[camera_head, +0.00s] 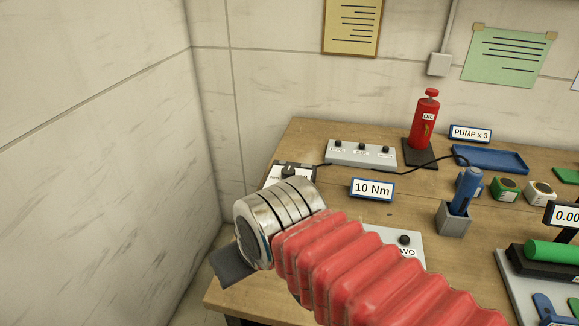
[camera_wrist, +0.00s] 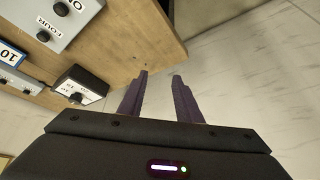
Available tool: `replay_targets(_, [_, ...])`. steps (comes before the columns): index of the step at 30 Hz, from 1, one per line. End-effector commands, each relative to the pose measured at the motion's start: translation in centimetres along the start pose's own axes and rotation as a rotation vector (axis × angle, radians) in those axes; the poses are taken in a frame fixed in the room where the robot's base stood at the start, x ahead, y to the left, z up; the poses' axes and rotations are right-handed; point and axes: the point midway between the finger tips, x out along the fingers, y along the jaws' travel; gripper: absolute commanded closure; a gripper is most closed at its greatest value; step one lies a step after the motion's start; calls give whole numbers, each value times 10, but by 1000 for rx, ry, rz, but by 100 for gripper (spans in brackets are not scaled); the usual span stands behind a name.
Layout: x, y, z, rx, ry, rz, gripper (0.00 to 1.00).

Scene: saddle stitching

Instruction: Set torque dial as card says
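The torque dial is a small box (camera_head: 297,168) with a black knob, at the table's left side in the head view, partly hidden by my arm. It also shows in the wrist view as a dark-topped box (camera_wrist: 84,80) with a knob. A blue-edged card (camera_head: 372,189) reading "10 Nm" stands to its right; part of it shows at the wrist view's left edge. My gripper (camera_wrist: 160,73) is open and empty. Its two fingers are apart, off to the right of the dial box and beyond the table edge. The dial's pointer setting is too small to read.
A grey box with several knobs (camera_head: 361,154) stands behind the card. A red oil pump (camera_head: 426,115), a "PUMP x 3" card (camera_head: 470,133), a blue tray (camera_head: 490,158) and a holder with a blue tool (camera_head: 465,187) stand right. A wall (camera_head: 110,150) is left.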

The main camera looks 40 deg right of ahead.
Motion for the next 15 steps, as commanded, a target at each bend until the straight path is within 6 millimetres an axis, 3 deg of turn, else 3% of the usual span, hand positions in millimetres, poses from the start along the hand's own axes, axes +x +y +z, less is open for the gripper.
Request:
replay_targets(8, [-3,2,-8,1,-7,4,54])
replay_targets(11, [-6,9,-20,1,-23,9,48])
replay_targets(15, [-13,22,-47,4,-56,22,48])
